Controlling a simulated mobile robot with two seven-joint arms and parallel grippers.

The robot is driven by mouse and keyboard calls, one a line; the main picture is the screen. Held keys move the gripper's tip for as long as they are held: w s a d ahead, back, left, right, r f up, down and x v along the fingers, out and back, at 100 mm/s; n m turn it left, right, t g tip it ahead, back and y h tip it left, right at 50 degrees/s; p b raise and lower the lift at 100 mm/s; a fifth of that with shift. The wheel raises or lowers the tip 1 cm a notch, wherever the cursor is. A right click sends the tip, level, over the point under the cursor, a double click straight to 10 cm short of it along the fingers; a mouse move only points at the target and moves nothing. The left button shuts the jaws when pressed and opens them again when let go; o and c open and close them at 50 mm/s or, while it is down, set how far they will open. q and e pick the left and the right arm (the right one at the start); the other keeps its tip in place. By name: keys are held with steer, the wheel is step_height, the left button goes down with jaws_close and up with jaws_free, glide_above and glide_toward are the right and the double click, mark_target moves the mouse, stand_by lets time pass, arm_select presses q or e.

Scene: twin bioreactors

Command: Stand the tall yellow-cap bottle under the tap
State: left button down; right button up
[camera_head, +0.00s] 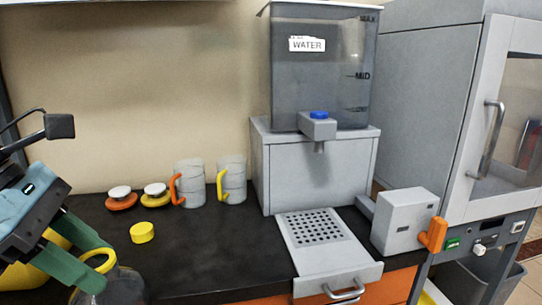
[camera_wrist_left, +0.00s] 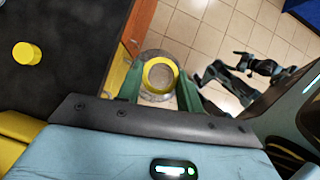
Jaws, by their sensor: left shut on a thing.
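The tall bottle (camera_head: 112,291) is at the lower left of the head view, clear-walled, with a yellow ring around its open mouth. My left gripper (camera_head: 92,262) is shut on it, green fingers on either side. In the left wrist view the bottle (camera_wrist_left: 150,97) is seen from above between the fingers, with tiled floor beyond. A loose yellow cap (camera_head: 142,232) lies on the counter. The tap (camera_head: 318,128) with a blue button is on the front of the water tank (camera_head: 320,85). Dark jointed parts, perhaps my right arm, show in the wrist view; its jaws are unclear.
A perforated drip tray (camera_head: 290,238) below the tap is empty. Orange- and yellow-handled mugs (camera_head: 190,183) and two knobbed lids (camera_head: 121,201) stand behind. A grey box with an orange lever (camera_head: 403,222) is right of the tray. The black counter (camera_head: 215,255) between is clear.

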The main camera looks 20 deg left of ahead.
arm_select(q)
steer(key=w+d+f+m+g+y, duration=0.35)
steer(key=w+f+m+g, duration=0.2)
steer(key=f+m, duration=0.65)
steer(key=w+d+f+m+g+y, duration=0.2)
steer(key=w+d+f+m+g, duration=0.3)
steer(key=f+m, duration=0.75)
steer(key=s+r+m+p, duration=0.1)
steer(key=s+r+p, duration=0.3)
steer(key=r+p, duration=0.4)
steer(key=s+a+r+m+p, duration=0.1)
steer(key=s+r+p, duration=0.3)
steer(key=r+p, duration=0.5)
steer(key=shift+r+p, duration=0.15)
steer(key=shift+p, duration=0.45)
arm_select(e)
steer(key=w+r+t, duration=0.1)
steer(key=w+r, duration=0.2)
steer(key=r, duration=0.6)
steer(key=w+r+t, duration=0.1)
steer(key=w+r, duration=0.2)
steer(key=r, duration=0.6)
steer(key=shift+d+r, duration=0.15)
steer(key=shift+r, duration=0.15)
arm_select(q)
steer(key=shift+a+g+h, duration=0.1)
steer(key=shift+g+h, duration=0.15)
arm_select(e)
steer(key=shift+f, duration=0.1)
